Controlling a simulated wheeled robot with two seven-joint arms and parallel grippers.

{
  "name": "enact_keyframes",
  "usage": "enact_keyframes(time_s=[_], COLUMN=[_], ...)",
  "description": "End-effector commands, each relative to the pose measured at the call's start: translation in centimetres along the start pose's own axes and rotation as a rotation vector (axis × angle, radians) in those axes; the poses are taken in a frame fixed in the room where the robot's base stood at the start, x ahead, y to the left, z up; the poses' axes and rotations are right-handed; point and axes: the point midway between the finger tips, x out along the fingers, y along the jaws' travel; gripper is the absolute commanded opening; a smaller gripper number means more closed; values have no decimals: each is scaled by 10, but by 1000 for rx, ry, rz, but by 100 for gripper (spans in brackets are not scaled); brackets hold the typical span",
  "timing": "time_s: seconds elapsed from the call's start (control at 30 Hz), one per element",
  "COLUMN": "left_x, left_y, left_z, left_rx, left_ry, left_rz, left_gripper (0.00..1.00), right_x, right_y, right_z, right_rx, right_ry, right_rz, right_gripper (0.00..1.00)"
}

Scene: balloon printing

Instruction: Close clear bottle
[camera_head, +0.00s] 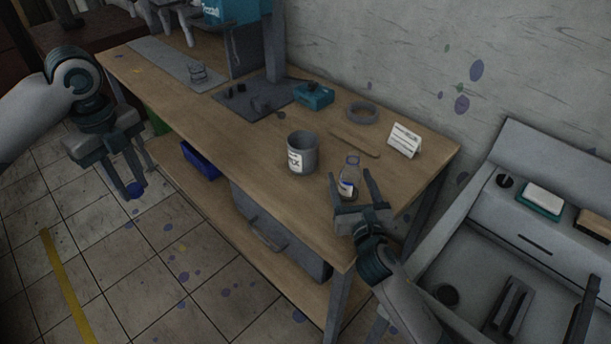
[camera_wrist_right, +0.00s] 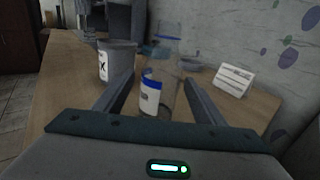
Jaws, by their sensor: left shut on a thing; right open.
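The clear bottle (camera_head: 353,166) with a white and blue label stands upright near the front right end of the wooden table. In the right wrist view the bottle (camera_wrist_right: 164,62) stands between the fingers, with a bluish ring at its top. My right gripper (camera_head: 353,180) is open, a finger on each side of the bottle; I cannot tell if either touches it. My left gripper (camera_head: 131,184) hangs past the table's front edge at the left, above the floor. It is shut on a small blue thing (camera_head: 135,189), which looks like a cap and is partly hidden by the fingers.
A grey cup (camera_head: 302,153) stands left of the bottle. A white card (camera_head: 404,140), a wooden stick (camera_head: 355,144), a grey tape ring (camera_head: 362,112) and a teal box (camera_head: 314,95) lie behind. A grey sink unit (camera_head: 500,235) stands at the right. The table's front middle is clear.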

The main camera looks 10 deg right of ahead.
Motion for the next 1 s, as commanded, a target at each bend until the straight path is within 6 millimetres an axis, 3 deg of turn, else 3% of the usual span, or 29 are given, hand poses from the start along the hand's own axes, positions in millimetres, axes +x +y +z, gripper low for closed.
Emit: enact_keyframes(time_s=[0.43,0.63,1.0], left_x=[0,0,0], left_y=[0,0,0], left_z=[0,0,0], left_rx=[0,0,0], left_ry=[0,0,0], left_rz=[0,0,0], left_gripper=[5,5,5], right_x=[0,0,0], right_y=[0,0,0], right_z=[0,-1,0], right_rx=[0,0,-1], right_ry=[1,1,0], right_rz=[0,0,0], right_gripper=[64,19,19])
